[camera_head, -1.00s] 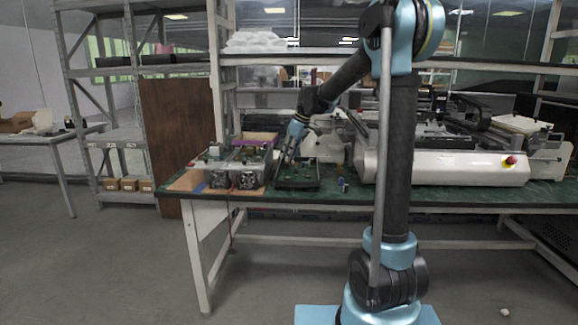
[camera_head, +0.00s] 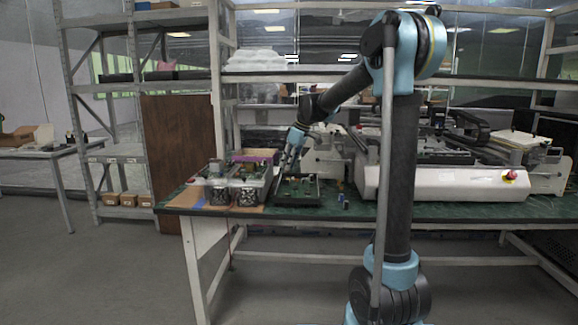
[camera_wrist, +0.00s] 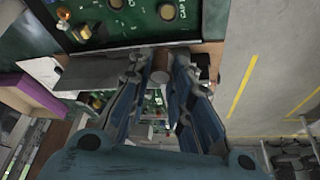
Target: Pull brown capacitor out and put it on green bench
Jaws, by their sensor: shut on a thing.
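My gripper (camera_wrist: 161,62) shows in the wrist view with its two fingers closed around a small round brownish thing (camera_wrist: 160,77), which looks like the brown capacitor; the fingers partly hide it. In the head view my gripper (camera_head: 285,171) is at the left part of a dark tray (camera_head: 312,201) with a green circuit board, too small there to show the grip. The wrist view shows a green board (camera_wrist: 125,25) with round brown parts and white lettering, beyond the fingertips. The green bench (camera_head: 430,211) runs under the tray and on to the right.
Metal boxes with fans (camera_head: 219,195) stand left of the tray. A small blue part (camera_head: 343,202) stands on the bench right of the tray. A large white machine (camera_head: 440,178) fills the bench's back right. A strip of bench in front of it is clear.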

